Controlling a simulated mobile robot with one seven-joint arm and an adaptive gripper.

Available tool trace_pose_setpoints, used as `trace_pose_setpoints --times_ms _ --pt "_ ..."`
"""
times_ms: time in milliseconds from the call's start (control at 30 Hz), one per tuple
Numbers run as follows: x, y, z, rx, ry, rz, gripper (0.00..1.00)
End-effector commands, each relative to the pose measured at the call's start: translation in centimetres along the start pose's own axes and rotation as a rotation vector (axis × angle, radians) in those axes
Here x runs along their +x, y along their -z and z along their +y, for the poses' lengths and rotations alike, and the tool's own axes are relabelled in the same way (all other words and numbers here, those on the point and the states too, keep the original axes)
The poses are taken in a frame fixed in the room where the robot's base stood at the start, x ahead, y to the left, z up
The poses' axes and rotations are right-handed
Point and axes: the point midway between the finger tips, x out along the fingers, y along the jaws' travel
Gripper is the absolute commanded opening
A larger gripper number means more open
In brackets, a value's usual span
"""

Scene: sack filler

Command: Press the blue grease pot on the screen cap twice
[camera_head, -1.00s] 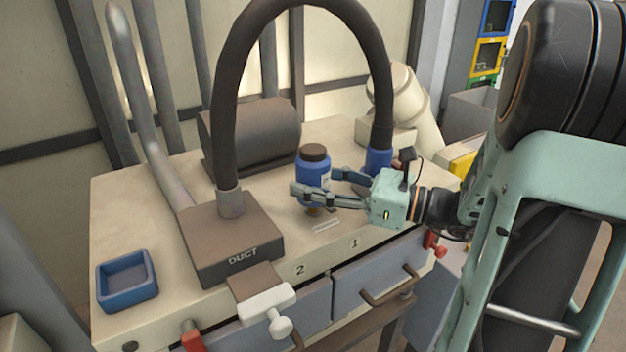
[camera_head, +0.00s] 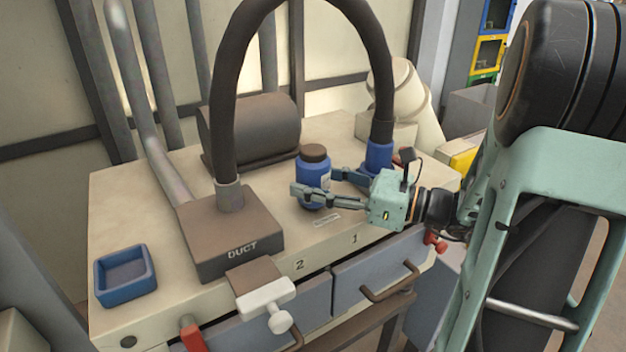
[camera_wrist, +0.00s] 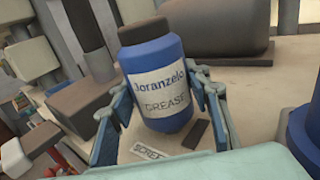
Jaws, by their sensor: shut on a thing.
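The blue grease pot (camera_head: 313,170) has a brown lid and a white label reading GREASE. It stands upright at the front middle of the bench and fills the middle of the wrist view (camera_wrist: 160,85). My gripper (camera_head: 320,184) is shut on the pot's sides, with one finger in front and one behind. A small label starting SCREE (camera_wrist: 151,154) lies on the bench just in front of the pot. The screen cap is hidden under the pot, so I cannot tell whether they touch.
The brown DUCT box (camera_head: 230,240) with its tall black hose stands left of the pot. The hose's blue end fitting (camera_head: 379,158) is close behind my gripper. A blue tray (camera_head: 125,288) sits at the front left. A dark drum (camera_head: 250,130) stands behind.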

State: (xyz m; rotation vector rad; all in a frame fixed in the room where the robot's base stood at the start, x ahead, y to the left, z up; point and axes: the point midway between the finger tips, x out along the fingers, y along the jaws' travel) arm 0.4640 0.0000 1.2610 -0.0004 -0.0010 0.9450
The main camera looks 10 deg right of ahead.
Motion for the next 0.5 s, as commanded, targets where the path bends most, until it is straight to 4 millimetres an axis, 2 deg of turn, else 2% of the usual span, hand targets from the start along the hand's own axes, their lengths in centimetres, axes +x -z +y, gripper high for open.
trace_pose_setpoints --times_ms 267,500 --pt "0.0 0.1 0.0 0.001 0.000 0.002 0.10" --pt "0.0 -0.8 0.0 0.001 -0.001 0.001 0.10"
